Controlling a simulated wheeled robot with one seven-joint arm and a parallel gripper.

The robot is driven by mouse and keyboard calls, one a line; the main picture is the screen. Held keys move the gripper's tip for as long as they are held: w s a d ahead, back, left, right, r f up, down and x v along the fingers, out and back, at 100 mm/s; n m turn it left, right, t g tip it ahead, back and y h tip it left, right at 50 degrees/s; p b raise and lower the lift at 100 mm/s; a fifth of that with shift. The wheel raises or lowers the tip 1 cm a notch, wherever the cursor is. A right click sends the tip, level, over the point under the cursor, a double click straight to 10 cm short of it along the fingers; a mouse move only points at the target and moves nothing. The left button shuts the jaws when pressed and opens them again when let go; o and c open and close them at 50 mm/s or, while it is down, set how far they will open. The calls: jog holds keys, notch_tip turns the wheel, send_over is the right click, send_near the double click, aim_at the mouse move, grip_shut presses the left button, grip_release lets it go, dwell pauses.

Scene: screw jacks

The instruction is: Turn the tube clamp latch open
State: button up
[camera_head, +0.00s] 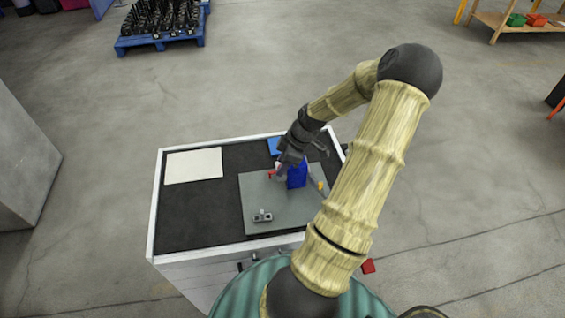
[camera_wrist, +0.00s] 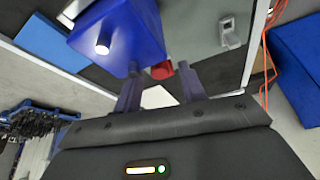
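A blue block (camera_head: 297,174) stands upright on a grey plate (camera_head: 285,205) on the table. It also fills the upper left of the wrist view (camera_wrist: 115,35), with a bright round end of a pin on its near face. A small red part (camera_head: 271,174), perhaps the clamp latch, sits just left of the block. In the wrist view the red part (camera_wrist: 161,70) shows between my fingertips, at the block's lower edge. My gripper (camera_wrist: 159,72) is open, its two fingers apart. In the head view my gripper (camera_head: 284,162) is close above the block. Contact with the red part cannot be told.
A small metal bracket (camera_head: 262,217) stands on the plate's front part. A white sheet (camera_head: 194,166) lies at the table's back left. A yellow part (camera_head: 321,185) is right of the block. The black table top (camera_head: 195,215) is clear at left.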

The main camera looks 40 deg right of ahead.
jog(key=shift+f, duration=0.1)
dwell(0.3)
jog(key=shift+n+g+b, duration=0.3)
jog(key=shift+n+b, duration=0.25)
jog(key=shift+n, duration=0.35)
jog(key=d+b+v, duration=0.1)
jog(key=v, duration=1.7)
jog(key=w+a+f+m+g+h, duration=0.1)
jog(key=w+a+f+m, duration=0.1)
jog(key=a, duration=0.9)
jog(key=w+a+f+m+g+h, duration=0.1)
jog(key=w+a+f+m, duration=0.15)
jog(key=a, duration=0.75)
jog(key=s+a+m+t+h+p, duration=0.1)
jog(key=s+a+m, duration=0.4)
jog(key=a, duration=0.6)
jog(key=shift+s+a+r+t+p, duration=0.25)
jog(key=shift+a+r+t+p, duration=0.05)
jog(key=shift+r, duration=0.05)
jog(key=shift+m, duration=0.25)
